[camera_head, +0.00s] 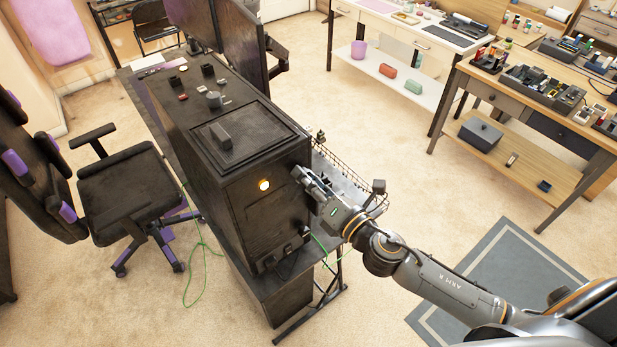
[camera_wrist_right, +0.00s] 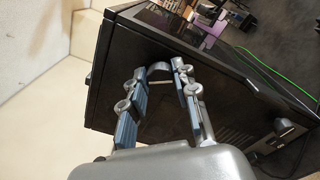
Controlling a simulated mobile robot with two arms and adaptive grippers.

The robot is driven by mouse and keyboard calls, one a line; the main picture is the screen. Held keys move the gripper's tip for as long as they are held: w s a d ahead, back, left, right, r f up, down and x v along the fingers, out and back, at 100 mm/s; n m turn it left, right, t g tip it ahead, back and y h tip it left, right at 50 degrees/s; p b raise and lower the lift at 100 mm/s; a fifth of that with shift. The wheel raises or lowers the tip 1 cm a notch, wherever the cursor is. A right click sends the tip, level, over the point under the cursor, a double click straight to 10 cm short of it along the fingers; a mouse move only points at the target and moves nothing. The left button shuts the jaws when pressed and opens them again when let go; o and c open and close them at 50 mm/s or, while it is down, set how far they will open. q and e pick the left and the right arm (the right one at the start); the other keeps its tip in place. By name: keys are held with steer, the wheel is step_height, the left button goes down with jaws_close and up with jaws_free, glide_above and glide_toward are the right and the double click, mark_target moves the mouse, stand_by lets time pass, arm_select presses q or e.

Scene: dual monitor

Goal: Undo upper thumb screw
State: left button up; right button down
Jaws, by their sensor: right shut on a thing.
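A large black computer case (camera_head: 262,205) stands on the desk, its rear panel facing my right arm. My right gripper (camera_head: 299,173) reaches the upper right part of that panel, near its edge. In the right wrist view, the two fingers of my right gripper (camera_wrist_right: 161,82) point at the dark case (camera_wrist_right: 210,85) and are closed around a small grey rounded piece (camera_wrist_right: 160,69), which appears to be the upper thumb screw. The fingers hide most of it. The lower thumb screw cannot be made out. My left gripper is not in view.
A wire basket (camera_head: 345,178) is beside the case. An office chair (camera_head: 130,190) stands left; a workbench (camera_head: 530,110) stands right. Carpet between is clear.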

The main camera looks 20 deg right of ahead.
steer(key=c, duration=1)
jaws_free()
steer(key=v, duration=1.2)
steer(key=s+d+f+m+g+h+b, duration=0.2)
steer(key=f+m, duration=0.3)
steer(key=f, duration=0.8)
steer(key=s+d+f+m+g+h+b, duration=0.15)
steer(key=f+m, duration=0.35)
steer(key=f, duration=0.8)
steer(key=s+d+f+m+g+h+b, duration=0.1)
steer(key=s+d+f+m+g+h, duration=0.15)
steer(key=f+m, duration=0.7)
steer(key=s+f+m+g+b, duration=0.1)
steer(key=s+f+m+g, duration=0.1)
steer(key=s+f, duration=0.6)
steer(key=s+a+f+m+g+b, duration=0.1)
steer(key=s+f+m+g, duration=0.2)
steer(key=s+f, duration=0.6)
steer(key=s+a+f+m+g+b, duration=0.1)
steer(key=s+f+m+g+b, duration=0.1)
steer(key=s+f+g, duration=0.3)
steer(key=shift+s+f+m, duration=0.25)
steer(key=shift+s+f, duration=0.35)
steer(key=shift+f, duration=0.45)
steer(key=shift+s+f+m, duration=0.25)
steer(key=shift+s+f, duration=0.4)
steer(key=shift+f, duration=0.45)
steer(key=shift+s+f+m, duration=0.25)
steer(key=shift+s+f, duration=0.35)
steer(key=shift+f, duration=0.45)
